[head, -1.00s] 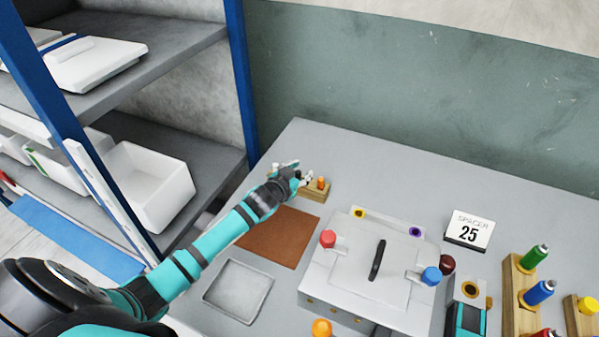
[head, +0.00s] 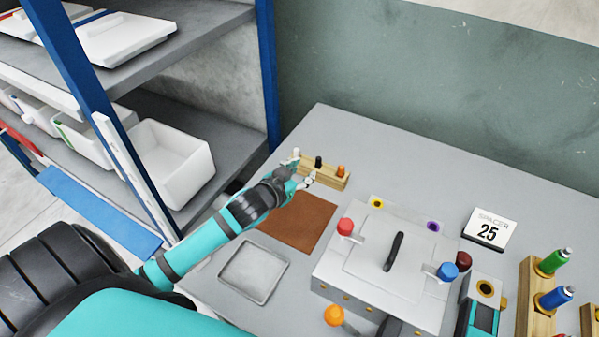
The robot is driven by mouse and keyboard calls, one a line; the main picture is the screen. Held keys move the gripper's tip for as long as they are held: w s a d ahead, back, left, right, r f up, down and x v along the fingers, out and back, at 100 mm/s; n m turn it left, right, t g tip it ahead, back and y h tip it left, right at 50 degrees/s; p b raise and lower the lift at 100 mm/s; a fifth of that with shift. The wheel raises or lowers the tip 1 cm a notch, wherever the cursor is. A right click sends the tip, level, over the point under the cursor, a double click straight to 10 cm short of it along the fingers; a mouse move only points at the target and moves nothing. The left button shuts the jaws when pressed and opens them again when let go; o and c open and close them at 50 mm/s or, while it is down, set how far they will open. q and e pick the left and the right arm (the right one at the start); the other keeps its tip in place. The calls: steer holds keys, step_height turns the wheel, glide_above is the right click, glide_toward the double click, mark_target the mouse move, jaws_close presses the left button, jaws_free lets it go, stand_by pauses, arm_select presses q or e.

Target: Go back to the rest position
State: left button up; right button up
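My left arm comes in from the left in the head view. My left gripper (head: 303,181) is over the far left of the table, just in front of a small wooden rack (head: 330,177) holding a white, a black and an orange piece. Its fingers look spread, with nothing seen between them. I cannot tell whether it touches the rack. My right gripper is not in view.
A brown mat (head: 305,224) and a grey tray (head: 253,272) lie below the gripper. A grey press box (head: 375,300) with red and blue knobs stands to the right, beside a "25" sign (head: 489,229). Shelves with white bins (head: 172,165) stand at left.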

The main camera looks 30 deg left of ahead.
arm_select(q)
steer(key=shift+s+r, duration=0.15)
steer(key=shift+s, duration=0.15)
steer(key=shift+r, duration=0.1)
